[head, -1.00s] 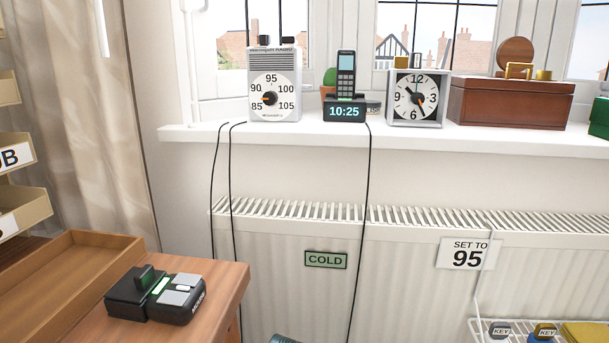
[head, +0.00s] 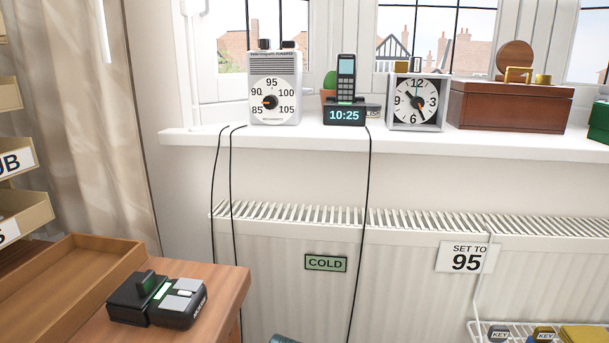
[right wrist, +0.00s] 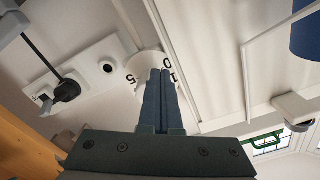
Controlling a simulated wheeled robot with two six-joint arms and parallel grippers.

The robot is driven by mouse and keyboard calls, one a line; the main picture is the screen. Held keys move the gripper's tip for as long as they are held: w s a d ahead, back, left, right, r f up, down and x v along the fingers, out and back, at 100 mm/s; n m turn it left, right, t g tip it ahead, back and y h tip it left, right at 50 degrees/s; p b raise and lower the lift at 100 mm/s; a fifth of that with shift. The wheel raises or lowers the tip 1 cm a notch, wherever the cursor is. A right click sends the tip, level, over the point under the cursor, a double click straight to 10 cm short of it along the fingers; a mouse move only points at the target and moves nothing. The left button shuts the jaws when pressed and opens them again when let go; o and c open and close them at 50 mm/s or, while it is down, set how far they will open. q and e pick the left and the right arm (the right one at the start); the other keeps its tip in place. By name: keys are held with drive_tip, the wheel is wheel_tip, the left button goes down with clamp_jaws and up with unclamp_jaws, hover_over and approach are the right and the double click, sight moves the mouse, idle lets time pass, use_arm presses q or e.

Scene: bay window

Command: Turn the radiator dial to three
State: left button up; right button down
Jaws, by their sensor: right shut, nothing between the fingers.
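A white round dial (right wrist: 146,64) shows in the right wrist view, with a 5, a 0 and a 1 on it. I take it for the radiator dial; my fingers hide much of it and I see no pointer. My right gripper (right wrist: 160,73) is shut and empty, its fingertips in front of the dial; whether they touch it I cannot tell. The white radiator (head: 400,265) stands below the sill in the head view, with a green COLD sign (head: 326,263). My left gripper is out of view.
The sill holds a radio (head: 274,62), a phone (head: 346,75), a clock (head: 417,102) and a wooden box (head: 505,105). A SET TO 95 card (head: 466,258) is on the radiator.

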drive_tip(key=shift+r, duration=0.45)
drive_tip(key=shift+a, duration=0.1)
drive_tip(key=shift+a+f, duration=0.25)
drive_tip(key=shift+f, duration=0.05)
drive_tip(key=s, duration=0.6)
drive_tip(key=shift+a+f, duration=0.15)
drive_tip(key=shift+a, duration=0.25)
